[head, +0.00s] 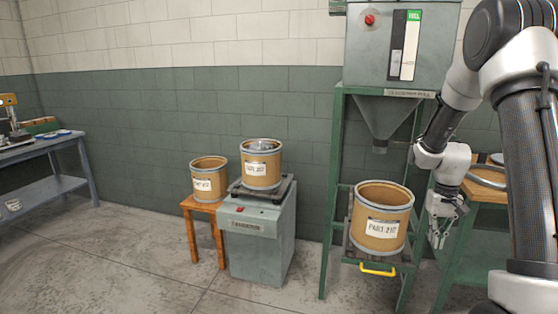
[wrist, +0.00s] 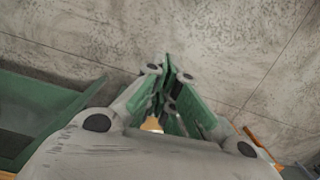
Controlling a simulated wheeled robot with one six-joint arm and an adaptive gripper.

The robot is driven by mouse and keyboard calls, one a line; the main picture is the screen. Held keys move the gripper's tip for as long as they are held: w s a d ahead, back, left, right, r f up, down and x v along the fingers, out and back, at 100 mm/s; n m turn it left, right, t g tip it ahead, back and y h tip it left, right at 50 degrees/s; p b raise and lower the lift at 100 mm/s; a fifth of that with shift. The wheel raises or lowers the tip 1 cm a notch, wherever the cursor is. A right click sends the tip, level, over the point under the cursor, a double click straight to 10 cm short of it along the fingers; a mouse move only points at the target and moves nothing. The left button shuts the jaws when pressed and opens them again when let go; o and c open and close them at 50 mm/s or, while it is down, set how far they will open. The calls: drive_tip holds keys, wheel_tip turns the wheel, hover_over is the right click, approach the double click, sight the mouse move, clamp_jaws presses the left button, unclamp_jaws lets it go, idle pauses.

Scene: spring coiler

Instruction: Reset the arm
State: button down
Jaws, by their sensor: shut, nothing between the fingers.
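My gripper (head: 438,240) hangs at the right in the head view, fingers pointing down. It is beside the open drum (head: 381,236) labelled as parts, to the drum's right and apart from it. In the wrist view my gripper (wrist: 167,62) shows its green finger pads together, with nothing visible between them, above the grey concrete floor (wrist: 220,45). My arm comes down from the upper right and is bent at the elbow.
The drum stands under a grey hopper (head: 388,113) in a green frame (head: 334,200), above a yellow handle (head: 378,270). A wooden-topped bench (head: 488,190) is behind my arm. Left are two drums (head: 209,178) (head: 261,165) and a grey cabinet (head: 258,245). Floor in front is clear.

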drive_tip(key=s+a+r+n+t, duration=0.1)
drive_tip(key=s+a+r+t, duration=0.2)
drive_tip(key=s+r, duration=0.8)
drive_tip(key=s+a+r+n+t, duration=0.1)
drive_tip(key=s+a+r, duration=0.5)
drive_tip(key=s+r, duration=0.6)
drive_tip(key=shift+s+a+t, duration=0.3)
drive_tip(key=shift+s+t, duration=0.1)
drive_tip(key=shift+t, duration=0.5)
